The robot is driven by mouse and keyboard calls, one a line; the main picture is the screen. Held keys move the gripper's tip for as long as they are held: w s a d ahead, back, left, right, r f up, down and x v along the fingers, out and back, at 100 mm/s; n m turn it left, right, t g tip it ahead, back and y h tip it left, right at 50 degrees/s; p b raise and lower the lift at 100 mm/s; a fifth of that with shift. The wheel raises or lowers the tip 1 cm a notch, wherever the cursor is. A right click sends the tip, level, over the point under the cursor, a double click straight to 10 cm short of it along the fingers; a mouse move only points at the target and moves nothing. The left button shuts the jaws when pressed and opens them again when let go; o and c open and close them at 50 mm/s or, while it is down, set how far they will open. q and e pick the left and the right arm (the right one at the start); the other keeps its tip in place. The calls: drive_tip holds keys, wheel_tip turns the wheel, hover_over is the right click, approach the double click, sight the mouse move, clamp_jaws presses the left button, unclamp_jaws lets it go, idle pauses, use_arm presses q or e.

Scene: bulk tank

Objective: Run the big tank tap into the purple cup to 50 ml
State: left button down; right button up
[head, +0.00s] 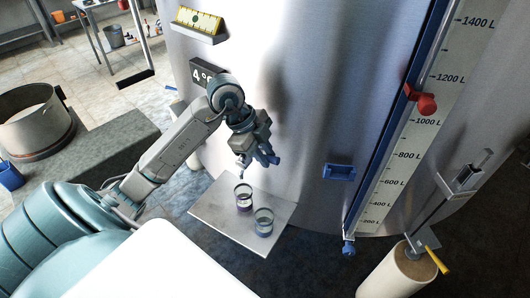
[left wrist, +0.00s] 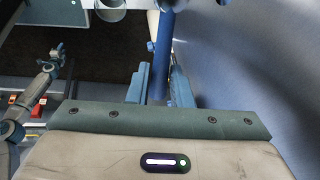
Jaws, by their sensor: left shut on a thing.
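The big steel tank (head: 300,90) fills the middle of the head view. Two clear cups stand upright on a shelf at its foot: the purple cup (head: 244,207), with a purple band near its base, and a bluish cup (head: 264,231) in front to its right. My left gripper (head: 266,156) is above and behind the cups, close to the tank. In the left wrist view, its fingers (left wrist: 158,88) are shut on a blue tap lever (left wrist: 164,50). The tap's spout is hard to make out, and I cannot see a stream. My right gripper (left wrist: 57,50) shows small in the left wrist view.
The shelf (head: 212,212) has bare room on its left. A level scale (head: 405,140) with a red marker (head: 426,103) runs up the tank's right. A cylindrical post (head: 397,272) with a yellow lever stands at lower right. A round vat (head: 36,122) is at left.

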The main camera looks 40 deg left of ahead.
use_arm(q)
drive_tip(key=c, duration=1.3)
unclamp_jaws()
use_arm(e)
drive_tip(key=shift+d, duration=0.7)
use_arm(q)
drive_tip(key=b+v, duration=0.2)
drive_tip(key=v, duration=0.8)
drive_tip(key=shift+r, duration=0.4)
use_arm(e)
drive_tip(key=shift+s+a+f, duration=0.1)
drive_tip(key=shift+a+f, duration=0.05)
drive_tip(key=shift+f, duration=0.45)
drive_tip(key=shift+a+f, duration=0.1)
drive_tip(key=shift+f, duration=0.45)
use_arm(q)
drive_tip(key=shift+a, duration=0.15)
use_arm(e)
drive_tip(key=shift+d, duration=0.15)
